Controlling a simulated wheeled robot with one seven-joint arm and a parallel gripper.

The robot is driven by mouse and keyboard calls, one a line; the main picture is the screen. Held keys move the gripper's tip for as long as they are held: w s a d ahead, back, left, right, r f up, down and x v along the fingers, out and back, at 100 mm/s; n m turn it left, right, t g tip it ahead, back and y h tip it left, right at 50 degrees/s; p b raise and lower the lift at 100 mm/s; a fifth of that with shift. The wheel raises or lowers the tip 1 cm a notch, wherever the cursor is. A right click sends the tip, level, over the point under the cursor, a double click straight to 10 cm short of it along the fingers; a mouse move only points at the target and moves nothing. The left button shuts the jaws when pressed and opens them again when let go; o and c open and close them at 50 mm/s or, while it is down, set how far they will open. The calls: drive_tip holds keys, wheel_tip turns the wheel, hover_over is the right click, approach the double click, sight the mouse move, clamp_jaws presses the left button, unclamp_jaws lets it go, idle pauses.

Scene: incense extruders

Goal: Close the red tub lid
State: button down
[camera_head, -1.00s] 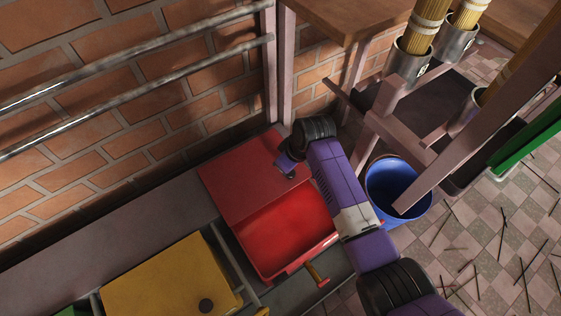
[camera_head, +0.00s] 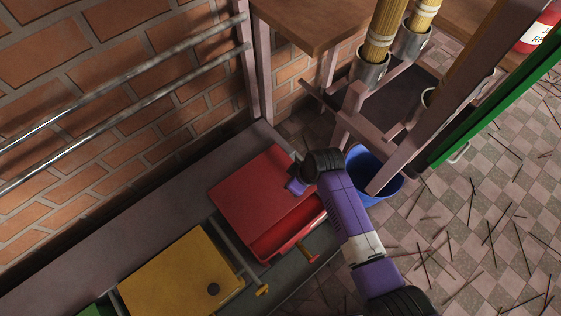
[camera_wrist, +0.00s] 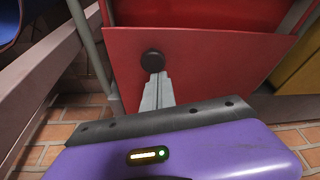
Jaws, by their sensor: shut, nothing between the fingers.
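The red tub (camera_head: 286,240) stands on the grey ledge, its opening showing only as a narrow strip at the front. Its red lid (camera_head: 250,197) is tilted over the tub, partly open. In the wrist view the lid (camera_wrist: 205,70) fills the middle, with a round black knob (camera_wrist: 153,62) on it. My gripper (camera_wrist: 157,78) is shut and empty, its fingertips at the knob; I cannot tell whether they touch. In the head view my gripper (camera_head: 291,190) is at the lid's right side, its fingers mostly hidden.
A yellow tub with a closed lid (camera_head: 180,275) stands to the left of the red one. A blue bucket (camera_head: 372,178) stands on the floor right beside my arm. Metal rails (camera_head: 125,85) run along the brick wall.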

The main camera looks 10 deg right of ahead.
drive_tip(key=s+d+p, duration=0.1)
drive_tip(key=s, duration=0.1)
drive_tip(key=s+d+p, duration=0.1)
drive_tip(key=s, duration=0.1)
drive_tip(key=s+d+p, duration=0.1)
drive_tip(key=s+d, duration=0.1)
drive_tip(key=shift+r+p, duration=0.1)
drive_tip(key=shift+p, duration=0.3)
drive_tip(key=shift+s+d+f, duration=0.2)
drive_tip(key=shift+s+d, duration=0.15)
drive_tip(key=shift+s, duration=0.15)
drive_tip(key=shift+s+d+f, duration=0.1)
drive_tip(key=shift+s, duration=0.05)
drive_tip(key=shift+p, duration=0.3)
drive_tip(key=p+v, duration=0.3)
drive_tip(key=v, duration=0.5)
drive_tip(key=shift+w+a, duration=0.2)
drive_tip(key=shift+w, duration=0.1)
drive_tip(key=shift+s, duration=0.1)
